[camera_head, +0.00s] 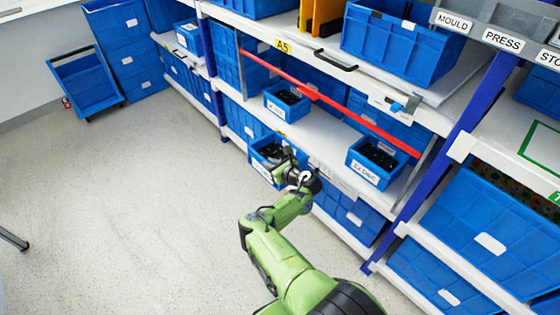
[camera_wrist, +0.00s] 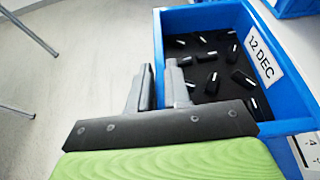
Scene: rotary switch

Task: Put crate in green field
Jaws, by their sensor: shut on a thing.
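A small blue crate (camera_head: 262,167) with black parts in it is at the front of the lower shelf, in the middle of the head view. In the wrist view the crate (camera_wrist: 297,110) bears a "12 DEC" label and holds several black knobs with white marks. My gripper (camera_head: 286,164) is shut on a wall of this crate; in the wrist view my gripper (camera_wrist: 160,78) has one finger on each side of that wall. Whether the crate touches the shelf is unclear. A green-outlined white field (camera_head: 543,150) shows at the far right, partly cut off.
Two similar blue crates stand on the shelf, one behind (camera_head: 287,103) and one to the right (camera_head: 376,161). A red bar (camera_head: 340,108) runs across above them. A blue upright post (camera_head: 440,150) stands between the shelf and the right-hand rack. The floor (camera_head: 130,200) at left is open.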

